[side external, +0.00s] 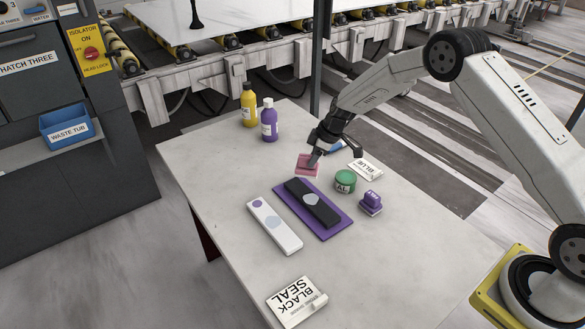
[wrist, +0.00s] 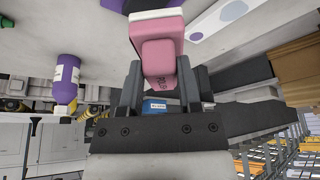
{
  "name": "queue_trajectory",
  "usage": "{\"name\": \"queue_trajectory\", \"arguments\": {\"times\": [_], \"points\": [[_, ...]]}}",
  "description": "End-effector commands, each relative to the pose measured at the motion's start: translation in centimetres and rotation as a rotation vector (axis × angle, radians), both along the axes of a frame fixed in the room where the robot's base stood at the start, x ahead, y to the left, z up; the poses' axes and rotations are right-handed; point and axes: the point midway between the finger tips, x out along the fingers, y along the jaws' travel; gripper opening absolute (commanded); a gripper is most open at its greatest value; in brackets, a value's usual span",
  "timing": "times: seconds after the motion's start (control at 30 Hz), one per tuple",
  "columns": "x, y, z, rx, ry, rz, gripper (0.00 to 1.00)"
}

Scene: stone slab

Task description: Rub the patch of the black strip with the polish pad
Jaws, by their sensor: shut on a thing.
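My gripper (side external: 316,158) is shut on the pink polish pad (side external: 308,166), beyond the far end of the black strip. In the wrist view the pink pad (wrist: 160,48) with its white edge sits between the two fingers (wrist: 158,88). I cannot tell whether it touches the table. The black strip (side external: 325,213) lies on a purple mat (side external: 341,220), with a pale grey-blue patch (side external: 310,199) near its middle. The pad is apart from this patch.
A white strip (side external: 285,236) with two spots lies left of the mat. A green tin (side external: 345,181), a purple block (side external: 371,203) and a BLUE card (side external: 365,168) stand right. Yellow (side external: 249,105) and purple (side external: 269,122) bottles stand at the back; a BLACK SEAL card (side external: 297,302) lies in front.

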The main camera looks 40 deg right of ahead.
Motion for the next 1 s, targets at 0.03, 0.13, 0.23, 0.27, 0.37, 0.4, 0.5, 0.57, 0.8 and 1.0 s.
{"name": "queue_trajectory", "arguments": {"times": [0.03, 0.13, 0.23, 0.27, 0.37, 0.4, 0.5, 0.57, 0.8, 1.0], "points": [[0.2, 0.3, 0.0, 0.001, -0.003, 0.019, 0.0], [0.3, 0.6, 0.0, 0.003, -0.006, 0.041, 0.0], [0.3, 0.7, 0.0, 0.003, -0.007, 0.049, 0.0], [0.3, 0.7, 0.0, 0.003, -0.007, 0.049, 0.0], [0.3, 0.7, -0.1, 0.003, -0.007, 0.048, 0.0], [0.3, 0.7, -0.1, 0.003, -0.006, 0.047, 0.0], [0.3, 0.6, -0.4, 0.004, -0.006, 0.046, 0.0], [0.3, 0.6, -0.7, 0.004, -0.006, 0.046, 0.0], [0.3, 0.6, -2.2, 0.004, -0.004, 0.044, 0.0], [0.3, 0.6, -3.8, 0.003, -0.005, 0.045, 0.0]]}}
